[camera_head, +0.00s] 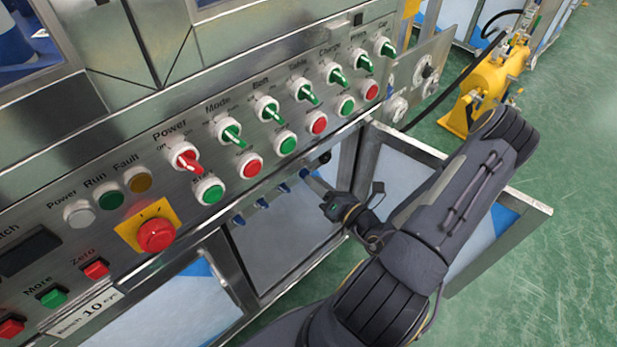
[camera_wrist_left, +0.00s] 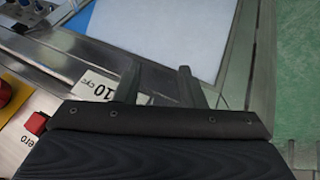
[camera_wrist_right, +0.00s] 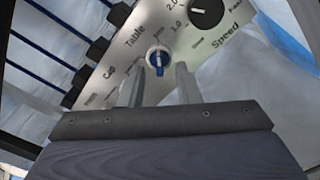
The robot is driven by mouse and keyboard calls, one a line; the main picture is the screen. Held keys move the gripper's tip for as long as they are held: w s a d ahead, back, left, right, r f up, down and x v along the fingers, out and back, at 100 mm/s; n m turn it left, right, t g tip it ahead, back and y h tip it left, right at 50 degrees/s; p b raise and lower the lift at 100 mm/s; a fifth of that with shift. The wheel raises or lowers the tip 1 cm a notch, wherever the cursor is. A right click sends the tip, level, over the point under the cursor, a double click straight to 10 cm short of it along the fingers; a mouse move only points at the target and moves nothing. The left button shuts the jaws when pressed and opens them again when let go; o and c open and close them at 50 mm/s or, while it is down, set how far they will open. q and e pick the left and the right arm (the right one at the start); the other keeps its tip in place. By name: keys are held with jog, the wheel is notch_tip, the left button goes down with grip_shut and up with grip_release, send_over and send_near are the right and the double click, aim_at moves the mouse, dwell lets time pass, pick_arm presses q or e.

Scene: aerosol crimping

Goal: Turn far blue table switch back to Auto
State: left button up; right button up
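In the right wrist view a blue switch (camera_wrist_right: 158,57) with a pale ring sits on a grey panel beside the word "Table". Its handle lies roughly along the fingers' direction; the small position words are unreadable. My right gripper (camera_wrist_right: 160,69) is open, with fingertips apart and the switch just beyond or between them; contact cannot be told. In the head view my right gripper (camera_head: 309,180) reaches under the front panel, at the far end of a row of blue switches (camera_head: 262,203). My left gripper (camera_wrist_left: 158,70) is open and empty by the bench's front edge.
The front panel (camera_head: 130,180) carries green-handled switches (camera_head: 268,108), a red-handled Power switch (camera_head: 186,157), push buttons and a red emergency stop (camera_head: 156,235). A black Speed knob (camera_wrist_right: 207,12) is near the Table switch. An open frame door (camera_head: 385,140) stands beside my right arm.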

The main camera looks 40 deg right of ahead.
aim_at(305, 174)
jog(key=shift+w+a, duration=0.1)
jog(key=shift+w, duration=1.35)
grip_shut()
jog(key=n+p, duration=0.2)
jog(key=n, duration=1.6)
jog(key=shift+s+a, duration=0.1)
